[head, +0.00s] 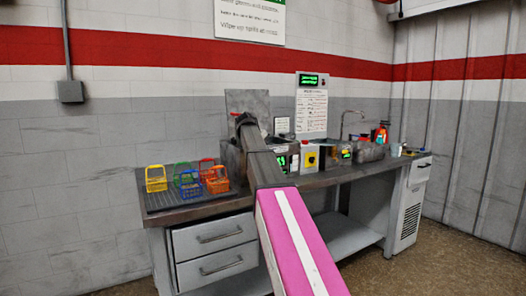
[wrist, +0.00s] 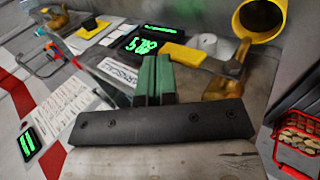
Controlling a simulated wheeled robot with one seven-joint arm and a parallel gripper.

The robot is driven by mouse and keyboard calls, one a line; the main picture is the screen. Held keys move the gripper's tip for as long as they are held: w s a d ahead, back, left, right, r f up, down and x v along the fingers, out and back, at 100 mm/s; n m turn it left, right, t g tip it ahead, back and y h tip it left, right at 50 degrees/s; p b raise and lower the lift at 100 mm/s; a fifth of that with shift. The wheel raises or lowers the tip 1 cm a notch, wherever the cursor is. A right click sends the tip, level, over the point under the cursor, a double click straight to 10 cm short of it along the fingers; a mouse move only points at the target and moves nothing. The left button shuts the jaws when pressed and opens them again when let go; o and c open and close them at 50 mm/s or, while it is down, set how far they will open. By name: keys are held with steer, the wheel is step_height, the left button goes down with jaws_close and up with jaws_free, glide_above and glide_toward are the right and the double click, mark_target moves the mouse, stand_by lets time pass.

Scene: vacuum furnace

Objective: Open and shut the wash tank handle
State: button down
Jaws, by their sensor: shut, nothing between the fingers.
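The grey metal wash unit (head: 230,158) stands on the bench in the head view, partly hidden behind my arm. My gripper (wrist: 153,80) shows in the wrist view as two green fingers pressed together on a black bar, empty and above a worn grey metal surface. A brass-coloured fitting with a dark lever (wrist: 235,65) stands just right of the fingers, apart from them. I cannot tell for sure whether this is the wash tank handle. In the head view the fingertips are hidden behind my arm's end.
Several coloured wire baskets (head: 188,183) stand at the bench's left. A red basket of small parts (wrist: 300,135) and a yellow round-mouthed thing (wrist: 262,18) are at right in the wrist view. A green display (wrist: 142,45) lies beyond the fingers. Drawers (head: 214,236) are below.

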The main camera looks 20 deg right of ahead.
steer(key=shift+d+f, duration=0.2)
steer(key=shift+f, duration=0.1)
stand_by(0.5)
